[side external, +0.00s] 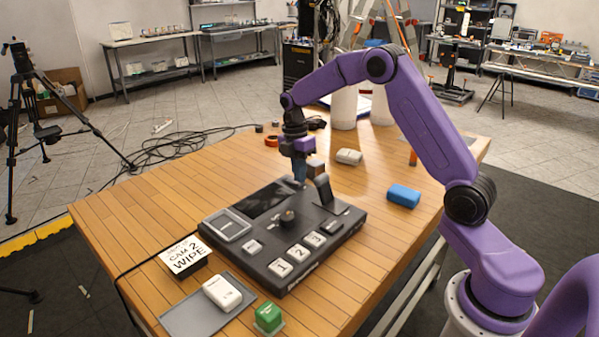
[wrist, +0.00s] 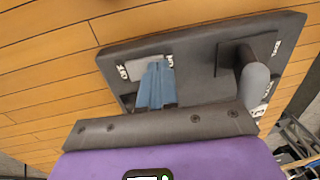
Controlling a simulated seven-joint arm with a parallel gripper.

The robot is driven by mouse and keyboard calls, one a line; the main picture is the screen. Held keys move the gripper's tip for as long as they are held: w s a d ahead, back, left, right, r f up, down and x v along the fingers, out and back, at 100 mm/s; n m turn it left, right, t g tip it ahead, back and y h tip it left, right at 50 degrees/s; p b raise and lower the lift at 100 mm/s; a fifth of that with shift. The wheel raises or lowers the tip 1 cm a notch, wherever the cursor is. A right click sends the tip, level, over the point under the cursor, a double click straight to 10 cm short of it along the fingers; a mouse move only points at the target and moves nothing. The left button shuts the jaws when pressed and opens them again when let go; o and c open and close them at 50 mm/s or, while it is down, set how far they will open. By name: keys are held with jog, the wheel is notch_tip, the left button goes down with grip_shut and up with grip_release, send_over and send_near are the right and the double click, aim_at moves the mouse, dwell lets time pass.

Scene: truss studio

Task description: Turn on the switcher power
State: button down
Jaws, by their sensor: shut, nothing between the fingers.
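The switcher (side external: 330,235) is a black console on the wooden table, with white buttons numbered 1, 2 and 3, a dark screen, a round knob and an upright lever (side external: 323,190). My gripper (side external: 300,180) is over its back edge, pointing down, just left of the lever. In the wrist view my blue fingers (wrist: 158,65) are together and empty, over a grey rectangular plate (wrist: 140,68) with small labels at its ends. The fingers hide part of that plate. I cannot tell whether they touch it, or which position the power switch is in. The lever's grey end (wrist: 255,82) is to the right.
A card reading "CAM 2 WIPE" (side external: 185,255) stands left of the switcher. A grey tray (side external: 195,312) with a white block (side external: 222,293) and a green block (side external: 268,317) are in front. A blue block (side external: 404,196) and a whitish block (side external: 349,157) lie right and behind.

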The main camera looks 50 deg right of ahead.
jog(key=shift+s+f, duration=0.1)
jog(key=shift+f, duration=0.15)
jog(key=shift+w, duration=0.2)
jog(key=shift+w+r, duration=0.3)
jog(key=shift+w, duration=0.3)
notch_tip(320, 180, up, 14)
jog(key=s, duration=0.1)
jog(key=shift+s, duration=0.35)
dwell(0.3)
